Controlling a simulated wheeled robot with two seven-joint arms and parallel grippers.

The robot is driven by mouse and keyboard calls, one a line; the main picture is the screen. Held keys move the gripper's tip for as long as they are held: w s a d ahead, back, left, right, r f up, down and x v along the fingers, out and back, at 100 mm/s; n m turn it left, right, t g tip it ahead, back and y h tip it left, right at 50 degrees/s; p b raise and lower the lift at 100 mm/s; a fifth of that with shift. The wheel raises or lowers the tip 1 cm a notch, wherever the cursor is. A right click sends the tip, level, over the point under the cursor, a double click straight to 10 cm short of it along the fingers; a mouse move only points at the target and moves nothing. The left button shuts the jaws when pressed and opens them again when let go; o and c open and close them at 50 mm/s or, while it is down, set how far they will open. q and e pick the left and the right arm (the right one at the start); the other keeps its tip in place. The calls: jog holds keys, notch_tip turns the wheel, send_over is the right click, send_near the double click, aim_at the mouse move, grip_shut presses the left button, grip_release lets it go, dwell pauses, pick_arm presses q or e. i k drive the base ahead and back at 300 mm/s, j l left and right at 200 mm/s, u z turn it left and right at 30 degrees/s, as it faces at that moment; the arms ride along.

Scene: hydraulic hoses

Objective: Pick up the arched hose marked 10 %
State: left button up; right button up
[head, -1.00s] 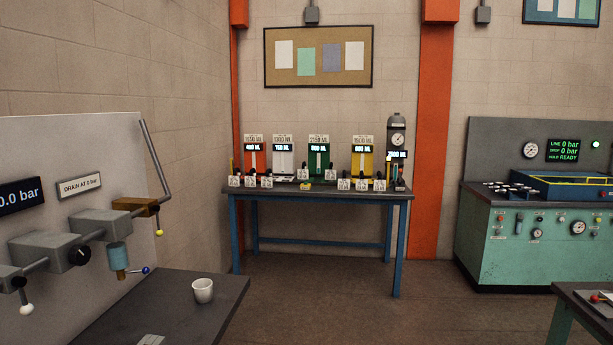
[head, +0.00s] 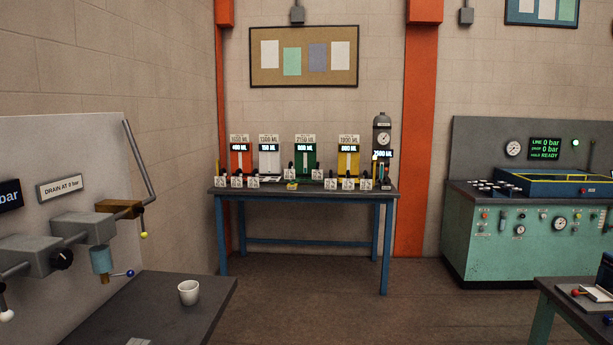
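I cannot make out an arched hose marked 10 % in the head view. A far blue-legged table (head: 300,193) carries several coloured units with lit displays: a red one (head: 241,160), a white one (head: 269,160), a green one (head: 305,158) and a yellow one (head: 348,162). Small white tags (head: 331,184) with marks too small to read stand along its front edge. Neither of my grippers is in view.
A dark table (head: 150,310) with a white cup (head: 188,292) is near at left, beside a panel with valves (head: 75,230). A green test bench (head: 520,235) stands at right, with another table (head: 560,300) before it. Floor between is clear.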

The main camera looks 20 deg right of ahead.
aim_at(289, 174)
jog(key=i+l, duration=0.1)
jog(key=l, duration=0.25)
jog(key=i+l, duration=0.1)
jog(key=l, duration=0.25)
jog(key=i+l, duration=0.15)
jog(key=l, duration=0.2)
jog(key=i+l+z, duration=0.25)
jog(key=i, duration=0.2)
jog(key=i+l+z, duration=0.3)
jog(key=i, duration=0.15)
jog(key=i+l+z, duration=0.25)
jog(key=i, duration=0.2)
jog(key=i+u, duration=0.2)
jog(key=i, duration=0.4)
jog(key=i+u, duration=0.2)
jog(key=i, duration=0.4)
jog(key=i+l+u, duration=0.2)
jog(key=i, duration=0.35)
jog(key=i+l+u, duration=0.2)
jog(key=i, duration=0.4)
